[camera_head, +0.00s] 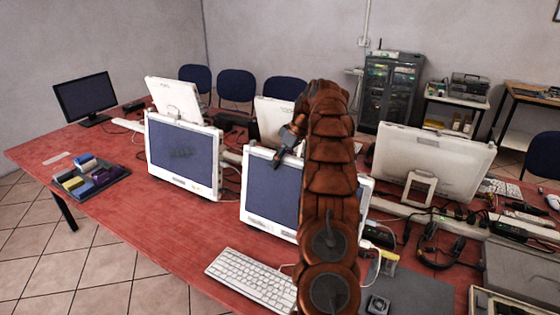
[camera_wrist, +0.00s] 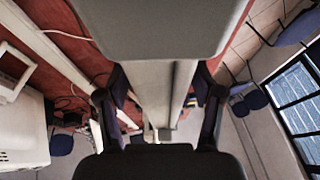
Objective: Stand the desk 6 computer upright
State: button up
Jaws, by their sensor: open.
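Several white all-in-one computers stand on the red table; no label shows which is the desk 6 one. One computer (camera_head: 268,193) faces me at the front middle, partly hidden by my arm. Another (camera_head: 183,158) stands to its left, and one shows its back (camera_head: 436,165) at the right. My gripper (camera_head: 278,158) is at the upper edge of the front middle computer in the picture; contact cannot be told. In the wrist view its fingers (camera_wrist: 160,82) are spread apart, with a pale grey panel (camera_wrist: 155,28) close at the top. I see nothing held.
The red table (camera_head: 120,205) has clear room at its front left. A white keyboard (camera_head: 250,280) lies in front of the middle computer. A dark tray (camera_head: 92,181) with coloured blocks lies at the left. Cables and headphones (camera_head: 440,248) clutter the right side.

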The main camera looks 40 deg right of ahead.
jog(key=shift+c, duration=0.4)
grip_shut()
